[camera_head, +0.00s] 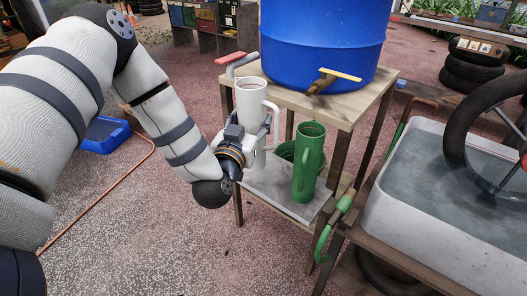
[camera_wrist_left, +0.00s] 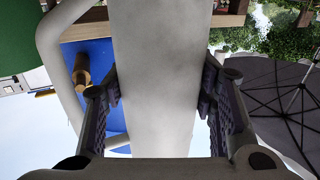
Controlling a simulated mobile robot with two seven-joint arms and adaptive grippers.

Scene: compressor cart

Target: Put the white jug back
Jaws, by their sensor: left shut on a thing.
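The white jug (camera_head: 250,98) is upright in the head view, with its handle on its right side. My left gripper (camera_head: 247,140) is shut on the body of the jug. In the left wrist view the jug (camera_wrist_left: 158,60) fills the middle, between the two finger pads of my left gripper (camera_wrist_left: 160,95). The jug's lower part is partly hidden by the gripper. It appears over the grey lower shelf (camera_head: 272,190) of the wooden stand; I cannot tell whether its base touches. My right gripper is not in view.
A green jug (camera_head: 309,165) stands on the lower shelf, right of the white jug. A water tub (camera_head: 440,195) with a tyre is at right.

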